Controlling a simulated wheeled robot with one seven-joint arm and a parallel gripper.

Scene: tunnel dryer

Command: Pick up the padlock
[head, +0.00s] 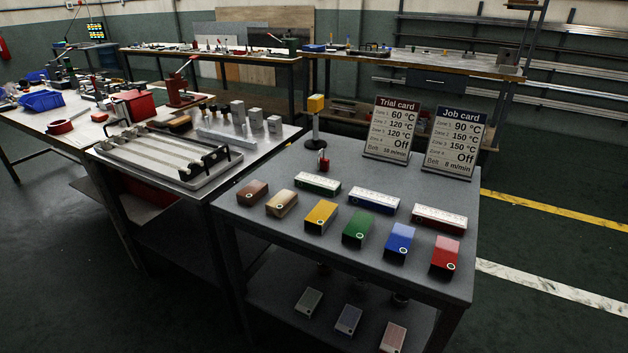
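I cannot clearly make out a padlock. A small red thing (323,162) stands near the back left edge of the grey table (272,170). It has a thin dark upper part and could be the padlock, but it is too small to be sure. My gripper is not in view.
Several coloured blocks (320,216) line the grey table's front, with three long white-topped boxes (374,199) behind. The trial card (391,130) and job card (455,143) stand at the back. Dark floor (545,235) is clear at right.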

